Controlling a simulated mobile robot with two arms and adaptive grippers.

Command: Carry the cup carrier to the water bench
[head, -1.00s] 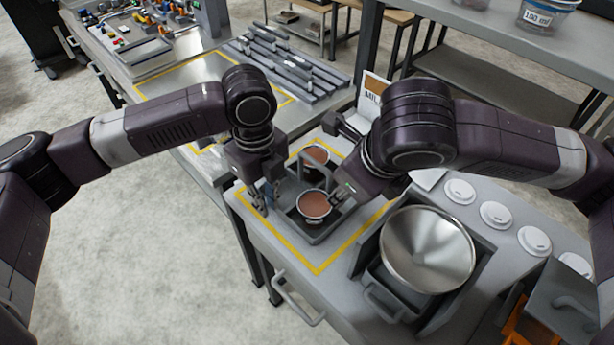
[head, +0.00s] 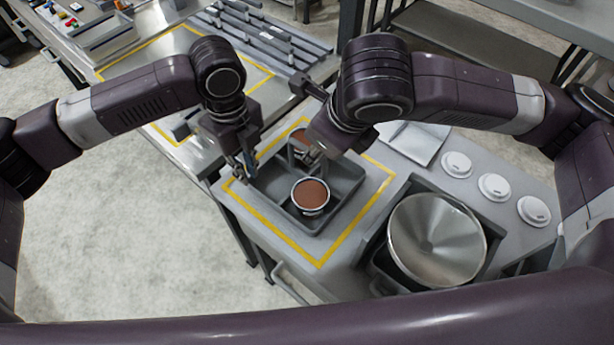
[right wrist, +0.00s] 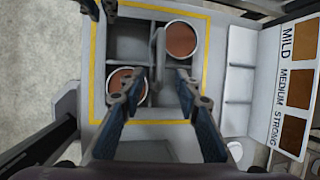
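The cup carrier (head: 346,188) is a dark grey tray with compartments and an upright handle. It stands on the near bench inside a yellow outline. One brown-filled cup (head: 310,194) sits in its front part, and a second cup (head: 303,143) is partly hidden behind my right gripper. My right gripper (head: 314,157) is over the carrier's middle. In the right wrist view its fingers (right wrist: 158,82) are apart, with the handle (right wrist: 158,52) between and beyond them. My left gripper (head: 246,176) is low at the carrier's left side; its finger gap is unclear.
A metal bowl (head: 436,240) in a dark holder stands right of the carrier. Several white lids (head: 494,187) lie farther right. Another bench with a yellow outline (head: 152,42) and grey rails (head: 262,38) adjoins at the back left. A MILD/MEDIUM/STRONG card (right wrist: 297,85) stands beside the carrier.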

